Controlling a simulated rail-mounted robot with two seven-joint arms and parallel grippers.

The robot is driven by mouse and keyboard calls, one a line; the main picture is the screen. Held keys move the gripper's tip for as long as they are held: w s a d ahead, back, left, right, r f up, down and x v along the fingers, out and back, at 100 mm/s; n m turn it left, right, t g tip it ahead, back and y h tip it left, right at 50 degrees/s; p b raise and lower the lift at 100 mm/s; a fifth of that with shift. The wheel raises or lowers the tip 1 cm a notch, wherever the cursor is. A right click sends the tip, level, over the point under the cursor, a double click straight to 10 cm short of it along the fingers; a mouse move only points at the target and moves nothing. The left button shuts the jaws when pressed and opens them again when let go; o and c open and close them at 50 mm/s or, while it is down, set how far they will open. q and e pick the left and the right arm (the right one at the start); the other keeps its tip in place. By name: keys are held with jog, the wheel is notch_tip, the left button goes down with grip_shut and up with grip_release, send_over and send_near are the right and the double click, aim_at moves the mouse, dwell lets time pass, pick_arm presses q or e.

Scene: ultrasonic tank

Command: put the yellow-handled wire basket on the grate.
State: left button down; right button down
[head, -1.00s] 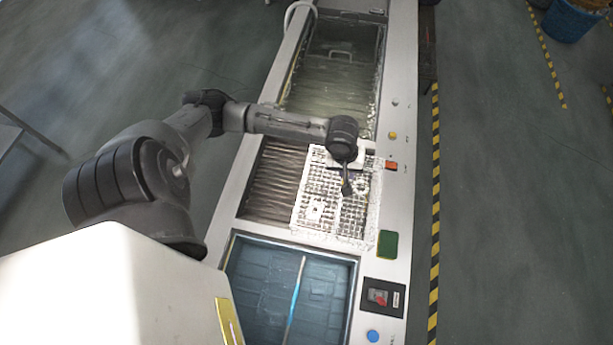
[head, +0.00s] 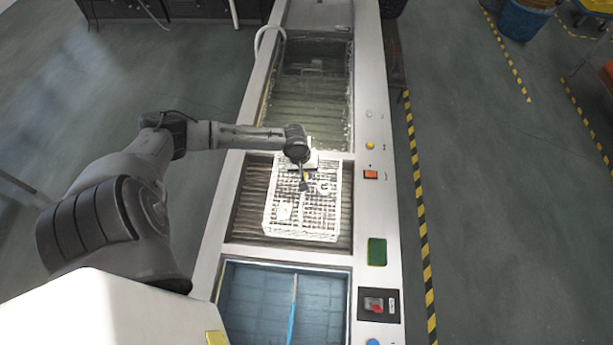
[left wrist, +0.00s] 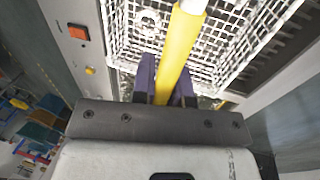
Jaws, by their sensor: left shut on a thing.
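The white wire basket (head: 270,215) is over the middle bay of the long machine, with small pale parts inside it. My left gripper (head: 305,182) is shut on its yellow handle, which shows clearly in the left wrist view (left wrist: 180,45) between the purple fingers (left wrist: 165,85). The slatted grate (head: 250,200) lies under the basket and shows at its left and along its near side. I cannot tell whether the basket's bottom touches the grate. My right gripper is not in view.
A bay with clear liquid (head: 312,85) lies beyond, and a blue-lined bay (head: 255,300) with a rod lies nearer. The right rim (head: 375,205) carries an orange switch (head: 371,174), a green panel (head: 377,252) and a red-knobbed control (head: 375,304). Open floor lies right.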

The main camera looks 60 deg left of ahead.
pick_arm(q)
jog(key=shift+a+f, duration=0.1)
jog(key=shift+f, duration=1.9)
jog(key=c, duration=1.1)
grip_release()
